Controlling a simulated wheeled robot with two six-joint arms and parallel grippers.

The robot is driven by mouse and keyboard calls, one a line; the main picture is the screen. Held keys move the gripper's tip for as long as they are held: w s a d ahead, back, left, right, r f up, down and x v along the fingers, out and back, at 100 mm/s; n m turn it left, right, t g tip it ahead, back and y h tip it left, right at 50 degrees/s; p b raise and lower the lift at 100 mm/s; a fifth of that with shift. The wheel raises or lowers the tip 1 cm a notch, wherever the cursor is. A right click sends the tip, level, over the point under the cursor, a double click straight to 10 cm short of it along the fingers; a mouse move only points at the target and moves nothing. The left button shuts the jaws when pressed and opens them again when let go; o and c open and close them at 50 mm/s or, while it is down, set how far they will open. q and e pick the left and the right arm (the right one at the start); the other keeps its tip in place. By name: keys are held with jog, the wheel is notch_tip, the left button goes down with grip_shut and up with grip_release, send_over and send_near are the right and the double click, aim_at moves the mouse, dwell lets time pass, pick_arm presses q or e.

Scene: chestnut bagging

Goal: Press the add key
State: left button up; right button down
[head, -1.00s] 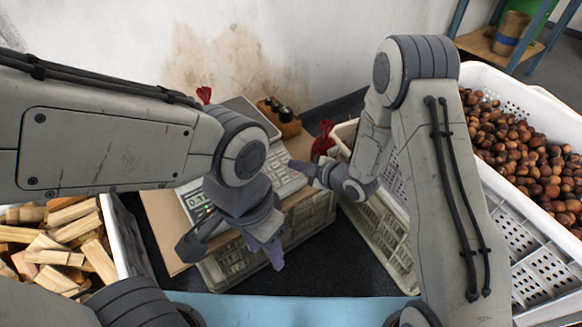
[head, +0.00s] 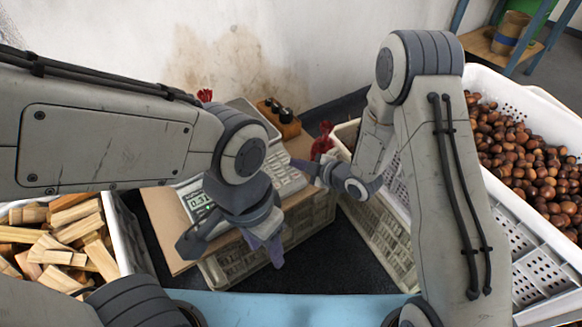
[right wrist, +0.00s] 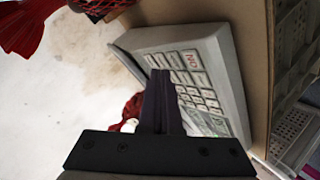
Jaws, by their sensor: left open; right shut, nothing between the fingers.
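A pale grey scale (head: 288,180) with a keypad sits on a brown board. Its lit green display (head: 200,203) is partly hidden by my left arm. My right gripper (head: 298,164) is shut and empty, its tips close to the right part of the keypad. In the right wrist view the shut fingers (right wrist: 161,78) overlap the keypad (right wrist: 190,75); I cannot tell whether they touch it. One key there has red lettering (right wrist: 192,62); I cannot read which is the add key. My left gripper (head: 235,246) is open and empty in front of the scale.
A brown board (head: 160,225) lies on a pale crate (head: 240,265) under the scale. A white crate of chestnuts (head: 525,235) stands at the right, a bin of wood pieces (head: 60,245) at the left. A wooden block with dark bottles (head: 280,118) and red net bags (head: 324,140) are behind.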

jog(key=r+p, duration=0.2)
jog(key=r, duration=0.1)
jog(key=s+d+r+p, duration=0.1)
jog(key=shift+s+r, duration=0.1)
jog(key=shift+r, duration=0.2)
jog(key=shift+a, duration=0.1)
dwell(1.4)
jog(key=s+r+m+g+h+p, duration=0.3)
jog(key=s+r+m+h, duration=0.3)
jog(key=r, duration=0.4)
jog(key=s+d+r+m+g+h+p, duration=0.15)
jog(key=s+r, duration=0.25)
jog(key=s, duration=0.4)
jog(key=s+d+r+m+g+p, duration=0.1)
jog(key=s+r+m+g, duration=0.15)
jog(key=s, duration=0.65)
jog(key=s+d+r+m+g+h+p, duration=0.1)
jog(key=s+r+m+g, duration=0.1)
jog(key=s+r, duration=0.45)
notch_tip(320, 180, up, 34)
jog(key=s+p, duration=0.1)
jog(key=p, duration=3.5)
jog(key=shift+s, duration=0.25)
